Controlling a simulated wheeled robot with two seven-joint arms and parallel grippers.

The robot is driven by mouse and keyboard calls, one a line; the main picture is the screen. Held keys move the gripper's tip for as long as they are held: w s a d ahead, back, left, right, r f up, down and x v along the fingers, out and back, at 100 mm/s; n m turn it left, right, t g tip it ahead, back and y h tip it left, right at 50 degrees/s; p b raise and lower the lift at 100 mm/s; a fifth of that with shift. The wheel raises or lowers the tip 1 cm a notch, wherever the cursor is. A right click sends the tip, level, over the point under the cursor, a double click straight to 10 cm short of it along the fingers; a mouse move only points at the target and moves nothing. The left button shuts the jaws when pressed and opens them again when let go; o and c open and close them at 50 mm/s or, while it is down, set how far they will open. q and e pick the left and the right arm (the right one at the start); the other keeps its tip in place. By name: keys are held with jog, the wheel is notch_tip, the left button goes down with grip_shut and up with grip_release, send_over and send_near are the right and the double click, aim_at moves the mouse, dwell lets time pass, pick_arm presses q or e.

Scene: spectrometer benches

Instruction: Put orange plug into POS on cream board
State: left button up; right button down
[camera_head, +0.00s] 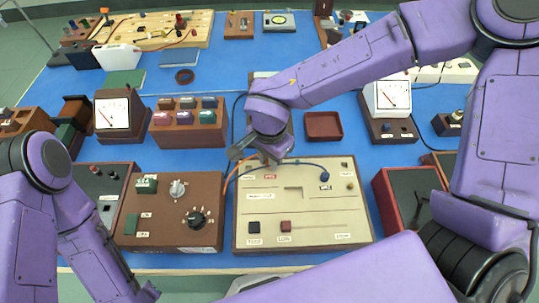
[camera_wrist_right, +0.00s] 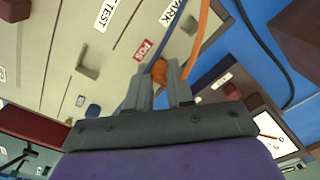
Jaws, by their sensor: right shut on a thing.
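My right gripper (camera_head: 268,160) is over the far left part of the cream board (camera_head: 345,225). In the right wrist view its fingers (camera_wrist_right: 162,75) are shut on the orange plug (camera_wrist_right: 160,70). An orange cable (camera_wrist_right: 203,32) runs from it, and also shows in the head view (camera_head: 231,178). The red POS label (camera_wrist_right: 144,50) is close beside the plug, and is near the gripper in the head view (camera_head: 270,177). The socket is hidden, so I cannot tell whether the plug touches or enters it.
A dark blue plug (camera_head: 323,177) with its cable lies on the board's right part. A brown box with knobs (camera_head: 170,225) stands left of the board, and a red-sided dark box (camera_head: 405,200) right. A brown tray (camera_head: 323,126) lies behind.

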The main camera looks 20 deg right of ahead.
jog(key=shift+f, duration=0.3)
jog(key=c, duration=0.9)
grip_release()
notch_tip(320, 180, up, 11)
jog(key=shift+f, duration=0.2)
